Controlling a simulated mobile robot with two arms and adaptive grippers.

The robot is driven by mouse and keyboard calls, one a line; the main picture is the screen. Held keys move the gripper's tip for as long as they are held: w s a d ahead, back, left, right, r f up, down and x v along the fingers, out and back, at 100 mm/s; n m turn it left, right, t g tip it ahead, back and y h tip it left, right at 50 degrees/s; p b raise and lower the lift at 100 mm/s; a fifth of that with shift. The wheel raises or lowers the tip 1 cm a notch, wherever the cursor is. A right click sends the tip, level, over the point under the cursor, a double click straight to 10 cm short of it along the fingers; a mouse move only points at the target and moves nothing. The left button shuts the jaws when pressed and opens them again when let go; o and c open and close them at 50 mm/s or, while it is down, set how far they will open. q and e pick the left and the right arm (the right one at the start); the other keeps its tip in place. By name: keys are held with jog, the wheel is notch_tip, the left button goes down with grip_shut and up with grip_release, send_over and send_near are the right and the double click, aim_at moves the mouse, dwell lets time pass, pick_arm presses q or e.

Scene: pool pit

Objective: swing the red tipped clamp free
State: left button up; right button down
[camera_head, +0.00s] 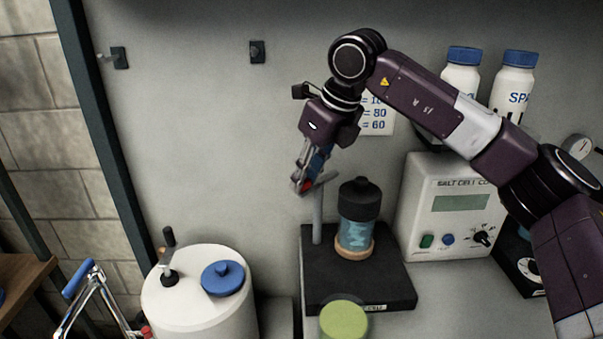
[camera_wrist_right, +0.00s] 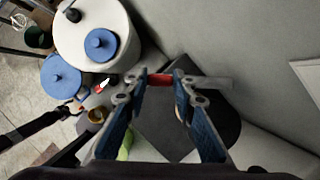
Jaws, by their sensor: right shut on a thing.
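The clamp arm (camera_head: 328,177) is a thin grey bar at the top of an upright grey post (camera_head: 318,218). My right gripper (camera_head: 302,185) is shut on its red tip, just left of the post. In the wrist view, the red tip (camera_wrist_right: 160,81) sits between the fingertips of the right gripper (camera_wrist_right: 160,88), and the grey bar runs off to the right. The salt cell (camera_head: 357,230), a clear blue cylinder with a black cap, stands upright in a tan ring right of the post, apart from the red tip. My left gripper is not in view.
The post and cell stand on a black base (camera_head: 390,290). A white tester box (camera_head: 445,240) and white bottles (camera_head: 515,80) are at right. A white drum (camera_head: 195,300) with a blue cap and a chrome frame (camera_head: 98,290) are at left. Open wall lies behind.

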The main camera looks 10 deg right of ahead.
jog(key=n+p, duration=0.1)
jog(key=s+d+n+g+y, duration=0.1)
jog(key=n, duration=0.1)
jog(key=shift+d+r+n+p, duration=0.1)
jog(key=shift+r+n+p, duration=0.1)
jog(key=shift+n+p, duration=0.15)
jog(key=shift+s+d+n+g+y+p, duration=0.15)
jog(key=shift+d+n+g+p, duration=0.15)
jog(key=shift+n+p, duration=0.45)
jog(key=shift+s+d+n+g+y+p, duration=0.15)
jog(key=shift+d+n+p, duration=0.25)
jog(key=shift+n, duration=0.5)
jog(key=shift+f, duration=0.1)
jog(key=c, duration=1.6)
grip_release()
jog(key=v, duration=1.2)
jog(key=shift+w, duration=0.15)
